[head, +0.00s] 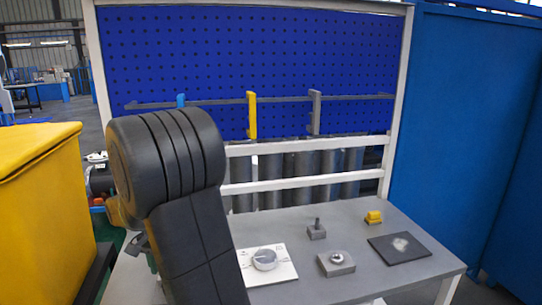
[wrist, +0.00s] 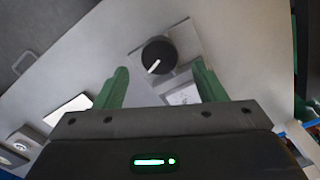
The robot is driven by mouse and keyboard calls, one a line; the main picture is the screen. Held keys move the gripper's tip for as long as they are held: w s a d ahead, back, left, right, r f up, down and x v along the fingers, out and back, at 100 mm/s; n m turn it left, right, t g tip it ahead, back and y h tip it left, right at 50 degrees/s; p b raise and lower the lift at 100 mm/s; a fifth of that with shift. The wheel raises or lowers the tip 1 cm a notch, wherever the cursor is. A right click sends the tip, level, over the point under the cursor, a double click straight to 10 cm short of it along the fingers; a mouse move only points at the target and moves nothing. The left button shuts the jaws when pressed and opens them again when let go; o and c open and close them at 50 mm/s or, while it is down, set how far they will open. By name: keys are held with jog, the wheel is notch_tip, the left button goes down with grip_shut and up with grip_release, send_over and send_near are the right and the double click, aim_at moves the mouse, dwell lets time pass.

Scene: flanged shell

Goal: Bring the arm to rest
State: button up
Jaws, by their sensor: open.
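My gripper (wrist: 160,72) shows in the wrist view as two green fingers standing wide apart, with nothing held between them. Beyond the fingers, a dark round knob (wrist: 158,54) with a white mark sits on a grey plate. I cannot tell how far the fingertips are from it. In the head view my black arm (head: 190,215) rises in front of the left part of the table. My gripper is hidden in that view.
The grey table (head: 365,280) bears a white plate (head: 285,271) with a round grey part, a pin block (head: 317,233), a ringed block (head: 337,266), a yellow piece (head: 374,217) and a dark mat (head: 385,252). A yellow bin (head: 40,210) stands left; a blue pegboard (head: 250,60) stands behind.

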notch_tip(320, 180, down, 4)
jog(key=shift+f, duration=0.25)
